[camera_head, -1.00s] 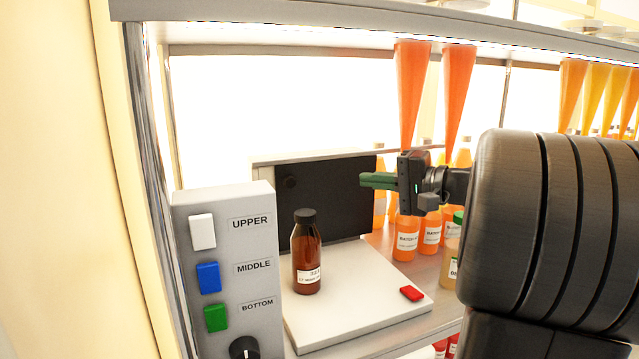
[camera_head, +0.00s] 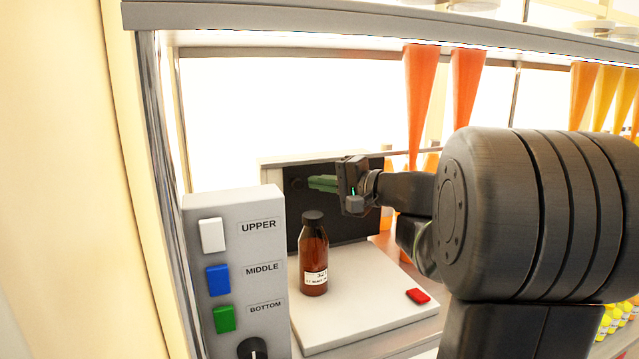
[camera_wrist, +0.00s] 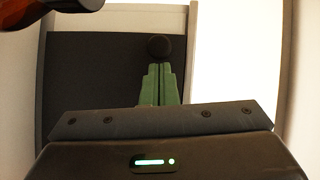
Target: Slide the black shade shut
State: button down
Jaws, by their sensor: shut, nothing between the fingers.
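The black shade (camera_head: 345,226) is a flat dark panel standing upright at the back of the white platform, behind the brown bottle. Its round black knob (camera_head: 297,184) is near its upper left. In the wrist view the shade (camera_wrist: 95,75) fills the left and middle, and the knob (camera_wrist: 159,48) lies just beyond my fingertips. My gripper (camera_head: 312,183) has green fingers, closed together and empty, pointing left in front of the shade toward the knob. I cannot tell whether the fingertips touch the knob. My gripper hides the shade's upper right.
A brown bottle (camera_head: 314,258) with a black cap stands on the white platform (camera_head: 365,305), with a red button (camera_head: 418,296) at its front right. A grey control box (camera_head: 240,265) stands left. Orange cones (camera_head: 420,95) hang behind my arm.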

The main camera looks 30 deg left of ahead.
aim_at(299, 185)
jog(key=shift+s+a, duration=0.1)
jog(key=shift+a, duration=0.05)
jog(key=s+a+p, duration=0.2)
jog(key=s, duration=0.1)
jog(key=shift+a+r+p, duration=0.2)
jog(key=shift+p, duration=0.1)
jog(key=shift+s+a+f, duration=0.1)
jog(key=shift+s+f, duration=0.1)
jog(key=shift+s, duration=0.05)
dwell(0.3)
jog(key=shift+r+p, duration=0.1)
jog(key=shift+p, duration=0.3)
